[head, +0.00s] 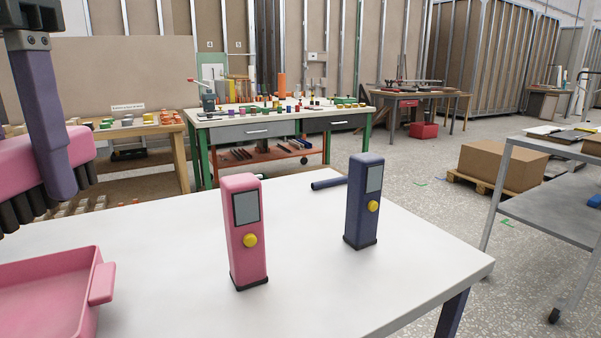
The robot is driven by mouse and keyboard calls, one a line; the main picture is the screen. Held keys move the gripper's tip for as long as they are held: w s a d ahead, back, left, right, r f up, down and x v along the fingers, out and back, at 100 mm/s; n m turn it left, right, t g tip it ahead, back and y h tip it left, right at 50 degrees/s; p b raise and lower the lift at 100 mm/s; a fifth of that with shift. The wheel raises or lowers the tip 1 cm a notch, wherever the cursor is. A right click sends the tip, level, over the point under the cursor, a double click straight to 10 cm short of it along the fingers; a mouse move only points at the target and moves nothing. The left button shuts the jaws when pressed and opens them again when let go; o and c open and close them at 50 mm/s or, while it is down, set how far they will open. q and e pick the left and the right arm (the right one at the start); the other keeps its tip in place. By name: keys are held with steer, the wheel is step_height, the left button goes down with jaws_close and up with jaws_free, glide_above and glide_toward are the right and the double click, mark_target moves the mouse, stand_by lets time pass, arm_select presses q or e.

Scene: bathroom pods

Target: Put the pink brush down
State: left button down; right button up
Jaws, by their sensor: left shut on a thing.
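The pink brush (82,146) is at the left edge of the head view, with its dark bristles pointing down. My left gripper (52,168) comes down from the upper left and is shut on the brush. One purple-grey finger shows in front of the brush; the other finger is hidden. The brush appears held up over the far left part of the white table (170,255), beyond a pink tray (98,283). I cannot tell its exact height. Its left end is cut off by the frame. My right gripper is not in view.
A pink handheld device (244,268) and a dark blue one (357,222) stand upright on the table. A dark blue rod (328,184) lies behind them. The tabletop between tray and pink device is clear. A grey metal cart (560,205) stands at the right.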

arm_select(q)
steer(key=r+m+p, duration=0.2)
steer(key=m, duration=0.2)
steer(key=d+r+m+p, duration=0.1)
steer(key=r+m+p, duration=0.1)
steer(key=m, duration=0.3)
steer(key=r+m+p, duration=0.2)
steer(key=m, duration=0.3)
steer(key=shift+s+d+r, duration=0.25)
steer(key=shift+s+d, duration=0.1)
step_height(320, 180, up, 8)
steer(key=s+d+m+p, duration=0.15)
steer(key=m+p, duration=0.75)
steer(key=m, duration=1.3)
step_height(320, 180, up, 36)
steer(key=f+p, duration=0.1)
steer(key=p, duration=3.6)
glide_above(28, 143)
steer(key=s+d, duration=0.2)
steer(key=s, duration=0.5)
steer(key=shift+w+d+r, duration=0.1)
steer(key=shift+r, duration=0.15)
steer(key=shift+f, duration=0.1)
